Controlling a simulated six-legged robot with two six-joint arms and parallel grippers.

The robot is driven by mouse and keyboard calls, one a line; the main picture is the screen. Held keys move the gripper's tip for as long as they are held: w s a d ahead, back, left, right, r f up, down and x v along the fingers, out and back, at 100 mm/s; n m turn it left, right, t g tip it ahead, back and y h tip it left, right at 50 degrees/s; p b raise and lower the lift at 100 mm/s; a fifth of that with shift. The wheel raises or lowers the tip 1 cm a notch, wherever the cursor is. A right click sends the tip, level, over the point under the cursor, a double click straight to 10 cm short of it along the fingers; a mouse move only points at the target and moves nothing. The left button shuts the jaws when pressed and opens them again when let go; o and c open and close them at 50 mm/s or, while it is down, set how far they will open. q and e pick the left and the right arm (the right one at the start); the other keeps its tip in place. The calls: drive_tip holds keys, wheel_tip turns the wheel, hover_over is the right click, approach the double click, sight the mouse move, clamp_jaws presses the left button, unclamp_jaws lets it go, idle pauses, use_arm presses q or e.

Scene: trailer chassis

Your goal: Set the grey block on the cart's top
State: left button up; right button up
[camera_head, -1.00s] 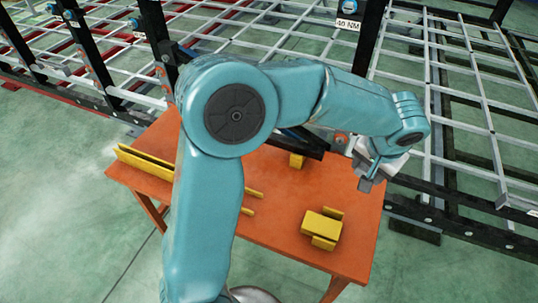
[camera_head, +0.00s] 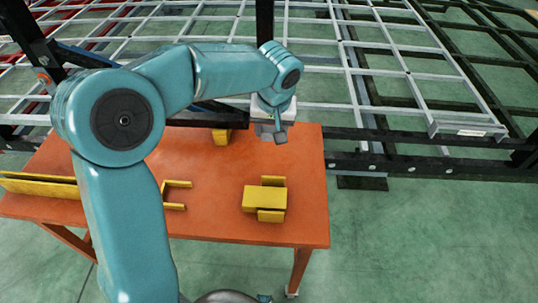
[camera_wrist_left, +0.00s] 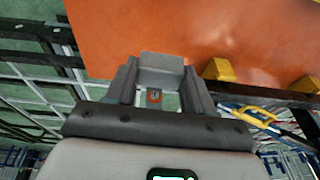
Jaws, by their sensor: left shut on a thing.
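My left gripper (camera_head: 272,132) is shut on the grey block (camera_wrist_left: 161,70), which sits between its two fingers in the left wrist view. In the head view the block is small and hard to tell apart from the gripper. The gripper hangs by the far edge of the orange cart top (camera_head: 225,220), towards its right end. I cannot tell the height of the block over the top. The orange top also fills the upper part of the left wrist view (camera_wrist_left: 140,25). My right gripper is not in view.
On the orange top are a yellow block with side pieces (camera_head: 264,198), a yellow bracket (camera_head: 177,184), a yellow piece at the far edge (camera_head: 221,136) and long yellow strips (camera_head: 38,185). A grey lattice frame with dark beams (camera_head: 415,164) stands close behind.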

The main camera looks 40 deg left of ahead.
use_arm(q)
wheel_tip(320, 180, down, 5)
drive_tip(key=shift+d, duration=0.15)
drive_tip(key=shift+f+b, duration=0.4)
drive_tip(key=shift+f, duration=1.9)
drive_tip(key=o, duration=1.3)
drive_tip(key=shift+w, duration=0.1)
drive_tip(key=p+v, duration=0.1)
drive_tip(key=v, duration=1.1)
